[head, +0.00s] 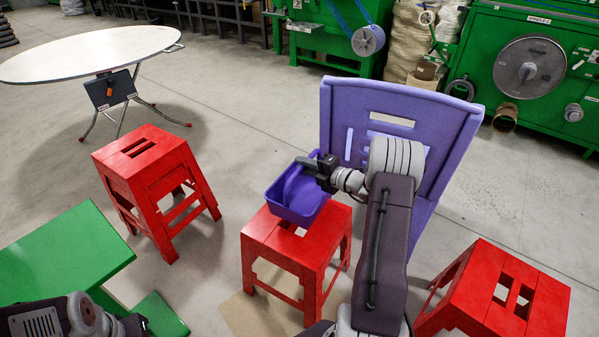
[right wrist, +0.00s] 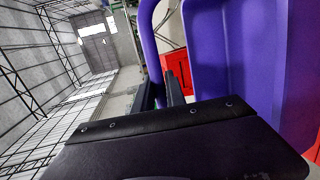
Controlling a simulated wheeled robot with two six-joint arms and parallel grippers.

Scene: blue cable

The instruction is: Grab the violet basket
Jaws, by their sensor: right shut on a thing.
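The violet basket (head: 294,209) is over the red middle stool (head: 283,240) in the head view. I cannot tell whether its base touches the seat. My right gripper (head: 318,168) is at the basket's upper edge, shut on its handle. In the right wrist view the handle (right wrist: 150,40) runs down to the fingers (right wrist: 164,92), and the basket's wall (right wrist: 262,60) fills the right side. My left arm shows at the lower left of the head view; its gripper (head: 135,325) is dark, small and partly cut off, so its jaws are unclear.
A violet chair (head: 455,120) stands close behind my right arm. Red stools stand at left (head: 150,165) and right (head: 510,295). A green table (head: 70,245) is at lower left.

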